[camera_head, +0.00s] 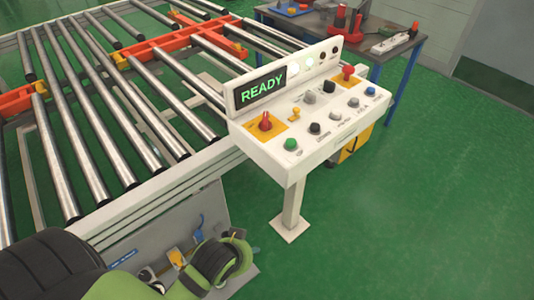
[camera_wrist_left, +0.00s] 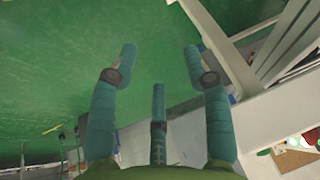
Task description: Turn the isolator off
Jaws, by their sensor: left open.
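The control panel (camera_head: 310,110) is a white console on a post, with a display that reads READY in green. A red rotary knob on a yellow plate (camera_head: 265,122), the likely isolator, sits at the panel's left. A second red knob (camera_head: 347,73) stands on yellow at the far right end. My left arm is at the lower left of the head view, below and left of the panel, apart from it. In the left wrist view my left gripper (camera_wrist_left: 160,72) has its teal fingers spread and empty, above green floor. My right gripper is not in view.
A roller conveyor (camera_head: 110,110) with orange parts fills the left, close beside the panel. A blue-legged table (camera_head: 400,50) with tools stands behind. Several coloured buttons, including a green one (camera_head: 291,144), line the panel's front. Green floor is clear at right and in front.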

